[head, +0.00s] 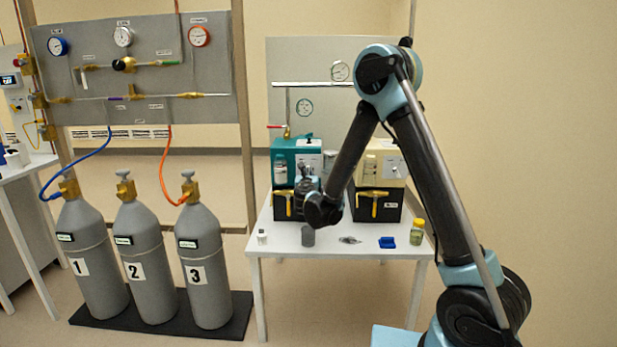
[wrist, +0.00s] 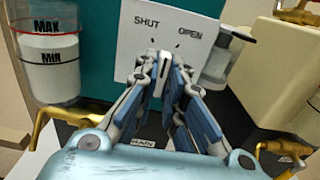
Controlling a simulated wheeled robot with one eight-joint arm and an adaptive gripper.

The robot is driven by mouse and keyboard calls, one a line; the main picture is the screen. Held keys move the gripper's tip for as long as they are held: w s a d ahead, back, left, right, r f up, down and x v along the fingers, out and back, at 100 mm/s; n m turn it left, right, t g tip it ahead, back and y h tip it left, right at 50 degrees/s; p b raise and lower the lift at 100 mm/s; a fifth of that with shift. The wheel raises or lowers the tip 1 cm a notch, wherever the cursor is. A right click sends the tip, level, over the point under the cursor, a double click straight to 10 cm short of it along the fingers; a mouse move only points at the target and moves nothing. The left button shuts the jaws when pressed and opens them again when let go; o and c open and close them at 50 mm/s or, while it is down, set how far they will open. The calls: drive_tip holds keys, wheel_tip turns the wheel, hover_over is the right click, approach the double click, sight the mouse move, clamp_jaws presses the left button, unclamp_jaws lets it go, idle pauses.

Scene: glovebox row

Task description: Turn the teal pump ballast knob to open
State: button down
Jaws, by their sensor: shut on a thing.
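The teal pump (head: 286,148) stands at the back left of the white table. In the wrist view its teal front (wrist: 97,60) carries a white plate (wrist: 195,18) marked SHUT on the left and OPEN on the right. My gripper (wrist: 160,60) is in front of this plate, its fingertips close together below and between the two words. In the head view my gripper (head: 307,184) is at the pump's front, partly hidden by my wrist.
A cream pump (head: 381,160) stands close on the right. Brass handles (head: 283,204) stick out below the pumps. A clear container marked MAX and MIN (wrist: 50,60) is left of the plate.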

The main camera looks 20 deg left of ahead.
idle(0.3)
drive_tip(key=c, duration=1.7)
unclamp_jaws()
drive_tip(key=shift+s, duration=0.15)
drive_tip(key=shift+v, duration=5.85)
drive_tip(key=shift+f, duration=0.1)
